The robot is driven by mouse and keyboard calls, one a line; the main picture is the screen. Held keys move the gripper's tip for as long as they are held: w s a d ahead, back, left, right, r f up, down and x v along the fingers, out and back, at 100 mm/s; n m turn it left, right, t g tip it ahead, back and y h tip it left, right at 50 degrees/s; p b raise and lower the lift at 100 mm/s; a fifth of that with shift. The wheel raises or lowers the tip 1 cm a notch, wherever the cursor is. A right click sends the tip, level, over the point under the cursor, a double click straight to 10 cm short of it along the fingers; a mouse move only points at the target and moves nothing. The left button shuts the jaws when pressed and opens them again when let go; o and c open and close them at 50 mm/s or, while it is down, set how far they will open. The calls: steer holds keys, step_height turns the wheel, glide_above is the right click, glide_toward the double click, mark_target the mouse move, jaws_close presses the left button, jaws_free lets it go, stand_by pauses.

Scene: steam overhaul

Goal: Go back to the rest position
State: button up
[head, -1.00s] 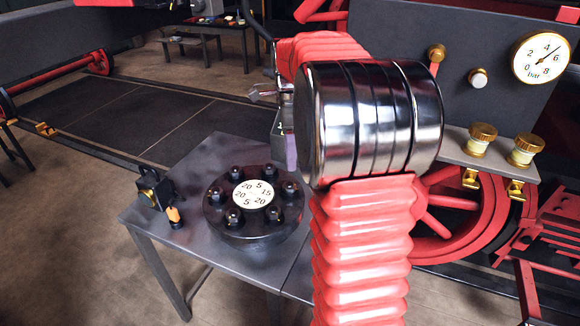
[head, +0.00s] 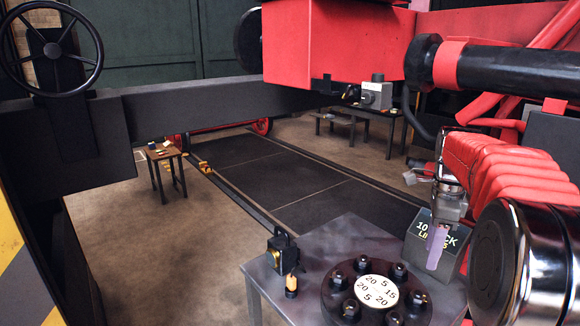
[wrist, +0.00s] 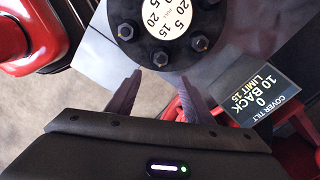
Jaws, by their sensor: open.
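My gripper (head: 437,246) is at the right in the head view, raised above the metal table (head: 330,243). In the wrist view its two fingers (wrist: 158,84) stand apart with nothing between them. The round black bolted cover (head: 333,305), with a white number plate (head: 376,291), sits on the table. The cover also shows at the top of the wrist view (wrist: 128,5), just beyond the fingertips. From the head view alone, the exact gap between gripper and cover cannot be told.
A dark sign (head: 417,252) with "10 BACK" and "LIMIT 15" stands behind my gripper. A small black device (head: 279,249) and an orange-topped piece (head: 291,284) sit at the table's left. A red box-like part (head: 335,40) hangs overhead.

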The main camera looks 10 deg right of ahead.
steer(key=s+a+f+n+t, duration=0.1)
steer(key=s+a+n+t, duration=0.1)
steer(key=s+a+n, duration=0.8)
steer(key=s+a+f+n+t, duration=0.1)
steer(key=s+a+n+t, duration=0.2)
steer(key=s+a+n, duration=0.7)
steer(key=a+n, duration=0.4)
steer(key=a, duration=0.1)
steer(key=shift+f+t, duration=0.3)
stand_by(1.0)
